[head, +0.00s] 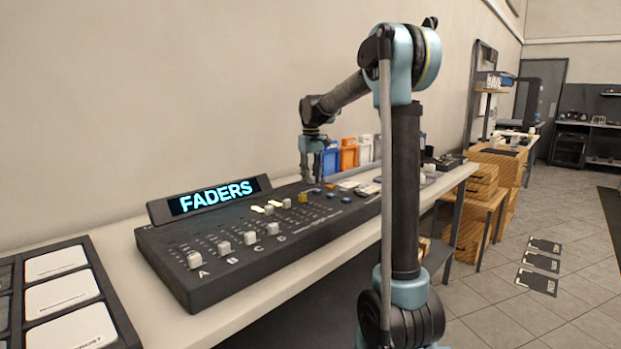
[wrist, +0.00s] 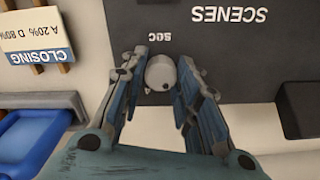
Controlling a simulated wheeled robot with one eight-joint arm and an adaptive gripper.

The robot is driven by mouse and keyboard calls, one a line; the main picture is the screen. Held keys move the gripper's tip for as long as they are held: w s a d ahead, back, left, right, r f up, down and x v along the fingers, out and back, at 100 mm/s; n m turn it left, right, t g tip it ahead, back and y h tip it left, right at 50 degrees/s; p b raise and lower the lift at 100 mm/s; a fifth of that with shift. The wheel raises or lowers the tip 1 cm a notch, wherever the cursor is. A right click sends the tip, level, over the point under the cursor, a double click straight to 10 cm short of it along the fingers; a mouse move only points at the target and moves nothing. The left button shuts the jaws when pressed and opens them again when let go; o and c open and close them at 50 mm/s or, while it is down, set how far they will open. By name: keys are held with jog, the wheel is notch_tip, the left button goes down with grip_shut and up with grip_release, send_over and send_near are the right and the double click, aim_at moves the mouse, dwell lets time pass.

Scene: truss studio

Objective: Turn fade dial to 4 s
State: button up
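The fade dial is a small pale grey round knob (wrist: 161,73) on the dark console, in the wrist view, with a small upside-down label beside it that seems to read SEC. My gripper (wrist: 164,68) has its two fingers apart, one on each side of the knob. Narrow gaps seem to show beside it; I cannot tell whether either finger touches. In the head view my gripper (head: 313,180) points down at the far back part of the console (head: 225,285). The knob and its setting cannot be made out there.
The console's tilted display (head: 215,196) reads FADERS, with white fader caps in front. An upside-down CLOSING card (wrist: 38,48) and a blue bin (wrist: 30,145) show in the wrist view. A raised dark block (wrist: 300,108) stands right of the fingers. Coloured bins (head: 348,156) stand by the wall.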

jog(key=c, duration=0.3)
jog(key=shift+m, duration=0.4)
jog(key=m, duration=0.3)
jog(key=shift+m, duration=0.3)
jog(key=m, duration=0.3)
jog(key=shift+m, duration=2.1)
